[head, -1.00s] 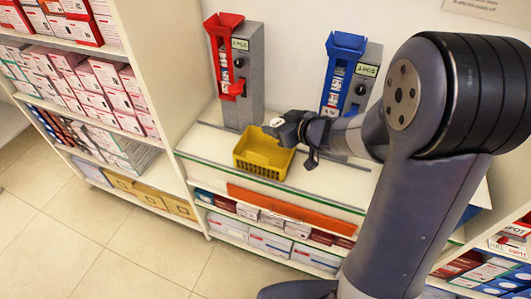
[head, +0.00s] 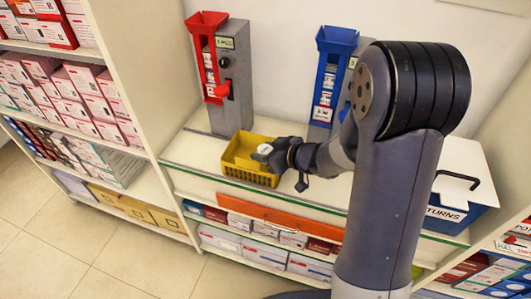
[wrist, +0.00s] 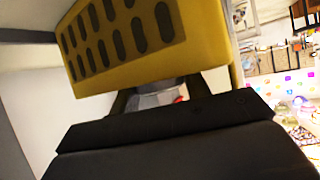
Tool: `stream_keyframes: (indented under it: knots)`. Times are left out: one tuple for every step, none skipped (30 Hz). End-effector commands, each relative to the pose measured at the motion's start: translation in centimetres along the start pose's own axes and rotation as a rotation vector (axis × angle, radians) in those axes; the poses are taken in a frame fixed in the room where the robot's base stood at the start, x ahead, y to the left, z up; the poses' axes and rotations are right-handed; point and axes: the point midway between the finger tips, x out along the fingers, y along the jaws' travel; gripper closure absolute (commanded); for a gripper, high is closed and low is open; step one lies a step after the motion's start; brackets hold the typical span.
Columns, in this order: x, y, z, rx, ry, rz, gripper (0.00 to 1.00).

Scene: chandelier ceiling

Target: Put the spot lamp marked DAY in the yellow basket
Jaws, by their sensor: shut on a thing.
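The yellow basket (head: 247,174) stands on the white counter below the red dispenser. My gripper (head: 265,152) is at the basket's right side, its tip at the rim and over the opening. It is shut on a small whitish-grey thing, the spot lamp (head: 262,150); no DAY mark can be read on it. In the wrist view the slotted yellow basket wall (wrist: 120,42) fills the top, and the grey lamp (wrist: 158,97) shows partly between my dark fingers (wrist: 160,100).
A red-chuted dispenser (head: 232,75) stands behind the basket and a blue-chuted one (head: 333,80) to its right. A dark blue returns box (head: 455,208) sits at the counter's right. Shelves of cartons (head: 75,100) stand at left. The counter front left of the basket is clear.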

Motion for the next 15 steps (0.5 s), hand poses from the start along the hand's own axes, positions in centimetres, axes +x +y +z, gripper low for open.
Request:
stream_keyframes:
  knots:
    - [-0.03,0.0,-0.08,0.0,0.001,0.0,0.79]
    - [-0.04,0.0,-0.1,0.0,0.001,0.0,0.79]
    - [-0.05,0.0,-0.1,0.0,0.001,0.0,0.79]
    - [-0.05,0.0,-0.1,0.0,0.001,0.0,0.79]
    - [-0.04,0.0,-0.09,0.0,0.001,0.0,0.79]
    - [-0.01,0.0,-0.03,0.0,0.0,0.0,0.79]
    - [0.04,0.0,0.06,0.0,0.0,0.0,0.79]
    - [0.09,0.0,0.17,0.0,0.0,0.0,0.79]
    - [0.16,0.0,0.3,0.0,0.0,0.0,0.79]
    - [0.21,0.0,0.38,0.0,0.0,0.0,0.79]
    - [0.25,-0.01,0.46,0.0,0.0,0.0,0.79]
    - [0.31,-0.01,0.57,0.0,0.0,0.0,0.79]
    - [0.36,-0.01,0.65,0.0,0.0,0.0,0.79]
    - [0.4,-0.01,0.73,0.0,0.0,0.0,0.79]
    - [0.46,-0.01,0.85,0.0,0.0,-0.001,0.79]
